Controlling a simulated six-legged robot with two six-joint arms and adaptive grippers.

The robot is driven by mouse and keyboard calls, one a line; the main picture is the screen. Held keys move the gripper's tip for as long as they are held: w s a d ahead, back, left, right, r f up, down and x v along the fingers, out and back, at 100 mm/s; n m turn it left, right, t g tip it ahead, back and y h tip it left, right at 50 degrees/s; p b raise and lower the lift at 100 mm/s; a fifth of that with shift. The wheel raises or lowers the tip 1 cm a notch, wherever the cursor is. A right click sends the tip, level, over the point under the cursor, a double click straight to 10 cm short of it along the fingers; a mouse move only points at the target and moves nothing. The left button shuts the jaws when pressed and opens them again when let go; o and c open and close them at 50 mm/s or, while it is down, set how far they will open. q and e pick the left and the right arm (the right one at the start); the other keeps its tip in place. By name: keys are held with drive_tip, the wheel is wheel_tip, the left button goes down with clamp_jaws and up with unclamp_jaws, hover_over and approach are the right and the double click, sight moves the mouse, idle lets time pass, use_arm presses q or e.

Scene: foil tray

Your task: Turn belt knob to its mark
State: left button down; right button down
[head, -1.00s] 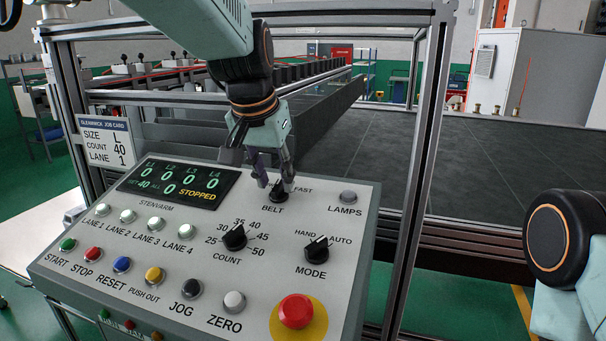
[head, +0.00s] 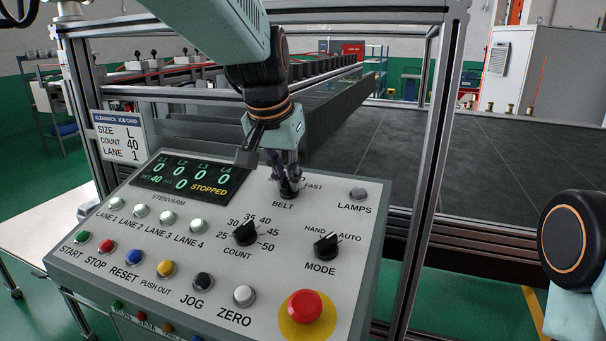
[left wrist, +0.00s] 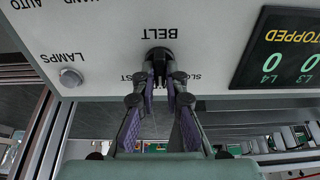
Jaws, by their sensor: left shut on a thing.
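The black belt knob (head: 289,191) sits on the upper right part of the sloped control panel (head: 330,205), above the word BELT. My left gripper (head: 287,182) reaches down from above and is shut on the knob. In the left wrist view my left gripper's fingertips (left wrist: 161,72) close around the belt knob (left wrist: 159,58), with the BELT label just past it. The FAST label shows beside the knob in the head view. The fingers hide part of the scale and the knob's pointer, so I cannot tell its setting.
The count knob (head: 245,233) and mode knob (head: 326,246) stand lower on the panel. A lamps button (head: 358,194) is to the right. A red stop button (head: 305,307) is at the bottom. The display (head: 190,183) reads STOPPED. A metal frame post (head: 432,170) rises behind.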

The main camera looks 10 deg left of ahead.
use_arm(q)
drive_tip(key=shift+r, duration=0.1)
drive_tip(key=m, duration=0.4)
drive_tip(key=shift+m, duration=0.4)
drive_tip(key=m, duration=0.5)
drive_tip(key=shift+r+g+h, duration=0.15)
drive_tip(key=shift+g+h, duration=0.15)
drive_tip(key=shift+h, duration=0.1)
drive_tip(key=shift+m, duration=0.3)
drive_tip(key=c, duration=1.7)
unclamp_jaws()
drive_tip(key=o, duration=0.3)
drive_tip(key=shift+s, duration=0.2)
drive_tip(key=shift+w, duration=0.1)
